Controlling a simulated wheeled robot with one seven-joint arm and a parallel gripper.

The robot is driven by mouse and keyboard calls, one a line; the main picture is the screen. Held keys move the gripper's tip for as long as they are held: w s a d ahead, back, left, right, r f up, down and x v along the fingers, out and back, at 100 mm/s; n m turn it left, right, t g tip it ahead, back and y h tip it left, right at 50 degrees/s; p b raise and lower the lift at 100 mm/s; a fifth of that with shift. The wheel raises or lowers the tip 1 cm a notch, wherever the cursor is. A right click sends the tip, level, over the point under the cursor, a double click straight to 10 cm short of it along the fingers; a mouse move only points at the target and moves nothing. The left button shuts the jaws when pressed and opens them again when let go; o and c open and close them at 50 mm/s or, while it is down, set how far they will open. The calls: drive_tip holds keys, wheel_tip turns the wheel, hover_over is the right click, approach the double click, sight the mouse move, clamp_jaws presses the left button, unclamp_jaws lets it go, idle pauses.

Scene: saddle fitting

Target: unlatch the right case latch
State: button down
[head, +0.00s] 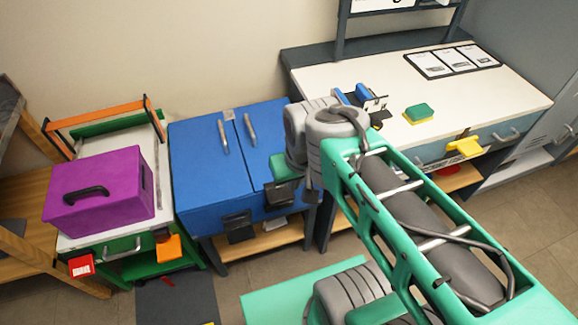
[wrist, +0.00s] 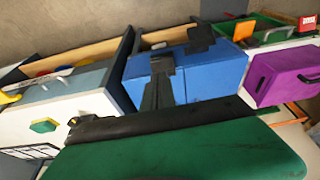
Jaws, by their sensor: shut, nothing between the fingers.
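The blue case (head: 205,165) stands in the middle, left of my arm, with its lid down and two grey handles on top. Its left latch (head: 237,221) and right latch (head: 280,194) are black fittings on the front face. The wrist view is turned over, so the left latch (wrist: 200,39) shows to the right of the right latch (wrist: 162,62). My gripper (wrist: 158,84) is shut and empty, its dark fingers close in front of the right latch. I cannot tell whether they touch. In the head view my arm hides the fingers. Whether the latch is fastened is unclear.
A purple case (head: 105,190) sits on a green-framed bench at the left. A white-topped workbench (head: 330,80) on the right carries a green sponge-like block (head: 418,112) and blue items. A yellow object (head: 465,146) hangs at its front. Wooden shelves lie below.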

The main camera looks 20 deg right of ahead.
drive_tip(key=w+d+f+b, duration=0.2)
drive_tip(key=w+f, duration=0.4)
drive_tip(key=w, duration=0.3)
drive_tip(key=w+d+f+b, duration=0.1)
drive_tip(key=w+f+b, duration=0.3)
drive_tip(key=w, duration=0.6)
wheel_tip(320, 180, down, 2)
drive_tip(key=shift+w+d+f+t, duration=0.1)
drive_tip(key=shift+w+d+t, duration=0.1)
drive_tip(key=shift+d+t, duration=0.15)
drive_tip(key=x, duration=0.9)
drive_tip(key=shift+f, duration=0.35)
drive_tip(key=s, duration=0.3)
drive_tip(key=shift+s, duration=0.15)
drive_tip(key=shift+s+f, duration=0.1)
drive_tip(key=shift+s, duration=0.15)
drive_tip(key=shift+a, duration=0.2)
